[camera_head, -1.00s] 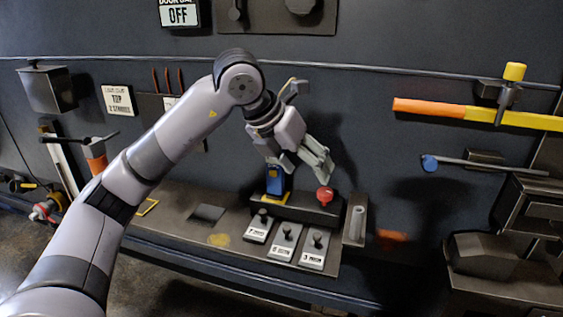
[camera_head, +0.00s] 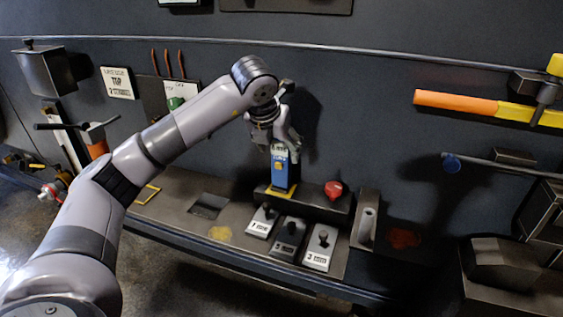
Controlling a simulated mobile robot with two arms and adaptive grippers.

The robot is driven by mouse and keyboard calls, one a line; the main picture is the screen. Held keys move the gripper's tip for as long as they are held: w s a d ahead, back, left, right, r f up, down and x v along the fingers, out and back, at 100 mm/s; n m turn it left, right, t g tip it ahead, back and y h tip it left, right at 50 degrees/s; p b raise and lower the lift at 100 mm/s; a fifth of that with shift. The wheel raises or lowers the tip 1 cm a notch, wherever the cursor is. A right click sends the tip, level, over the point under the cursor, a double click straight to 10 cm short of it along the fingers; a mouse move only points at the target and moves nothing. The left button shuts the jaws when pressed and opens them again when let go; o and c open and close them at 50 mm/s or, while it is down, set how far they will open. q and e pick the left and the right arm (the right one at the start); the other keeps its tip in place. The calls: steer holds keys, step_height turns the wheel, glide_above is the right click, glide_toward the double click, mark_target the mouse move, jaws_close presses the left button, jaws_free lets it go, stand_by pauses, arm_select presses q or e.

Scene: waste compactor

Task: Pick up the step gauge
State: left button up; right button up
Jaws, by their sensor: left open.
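A small upright blue block with a pale labelled top and a yellow mark (camera_head: 280,175), which looks like the step gauge, stands on a yellow patch at the left end of a dark raised ledge. My left gripper (camera_head: 283,142) is open at the top of this block, pointing down, with fingers close around or just behind its upper end. I cannot tell whether they touch it. My right gripper is out of view.
A red knob (camera_head: 334,190) sits right of the block on the ledge (camera_head: 310,199). Several labelled levers (camera_head: 288,238) stand in front on the bench. A grey upright holder (camera_head: 366,222) is to the right. An orange-yellow bar (camera_head: 457,103) is on the wall.

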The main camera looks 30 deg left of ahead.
mark_target(281, 157)
arm_select(q)
steer(key=shift+w+f, duration=0.1)
steer(key=shift+f, duration=0.1)
steer(key=shift+w+a+f, duration=0.1)
steer(key=shift+w+f, duration=0.1)
steer(key=shift+f, duration=0.15)
steer(key=p+x, duration=0.1)
steer(key=x, duration=0.2)
steer(key=shift+w+a+f+p, duration=0.1)
steer(key=shift+w+f+p, duration=0.05)
steer(key=shift+f+p, duration=0.15)
steer(key=shift+w+f, duration=0.15)
steer(key=shift+f, duration=0.15)
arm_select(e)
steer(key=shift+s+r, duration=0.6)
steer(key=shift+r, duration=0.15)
arm_select(q)
steer(key=shift+c, duration=0.3)
steer(key=c, duration=1.3)
steer(key=shift+r, duration=0.1)
steer(key=shift+c, duration=0.3)
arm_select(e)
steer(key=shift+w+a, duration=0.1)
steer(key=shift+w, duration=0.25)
